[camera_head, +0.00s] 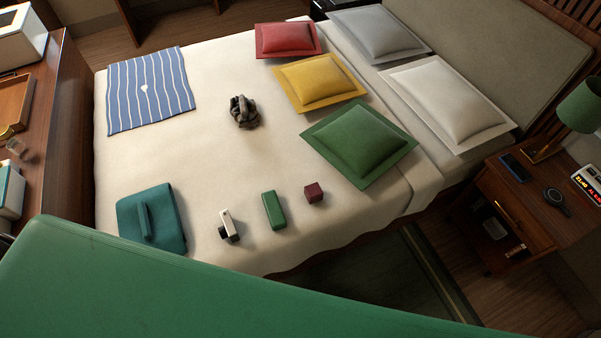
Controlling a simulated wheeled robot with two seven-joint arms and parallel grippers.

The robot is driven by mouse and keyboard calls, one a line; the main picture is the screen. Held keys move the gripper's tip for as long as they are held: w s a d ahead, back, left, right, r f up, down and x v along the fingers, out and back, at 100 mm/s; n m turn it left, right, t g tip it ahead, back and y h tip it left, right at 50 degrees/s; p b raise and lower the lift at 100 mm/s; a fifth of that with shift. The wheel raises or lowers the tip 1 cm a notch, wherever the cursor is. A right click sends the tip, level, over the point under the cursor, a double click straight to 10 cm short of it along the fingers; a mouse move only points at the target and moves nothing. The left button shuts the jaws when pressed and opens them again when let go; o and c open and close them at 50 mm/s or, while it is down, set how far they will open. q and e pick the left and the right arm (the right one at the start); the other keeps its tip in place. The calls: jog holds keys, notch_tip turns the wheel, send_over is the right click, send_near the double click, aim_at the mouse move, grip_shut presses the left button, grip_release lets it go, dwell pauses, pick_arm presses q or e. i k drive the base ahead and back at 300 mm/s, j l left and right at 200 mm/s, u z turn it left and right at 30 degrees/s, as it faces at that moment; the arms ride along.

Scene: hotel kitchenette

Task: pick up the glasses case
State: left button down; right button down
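A small elongated green box-like object (273,210) lies on the near part of the bed and is the likeliest glasses case; its lid is not distinguishable. To its left is a white and black object (229,225), to its right a small dark red box (314,193). These stand apart from one another. Neither of my grippers is in view.
The bed (230,170) also holds a teal folded item (170,218), a dark crumpled object (243,112), a striped blue cloth (150,90) and several cushions. A large green surface (180,295) fills the foreground. A nightstand (530,215) stands right.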

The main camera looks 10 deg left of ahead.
aim_at(273, 208)
jog(key=u, duration=0.75)
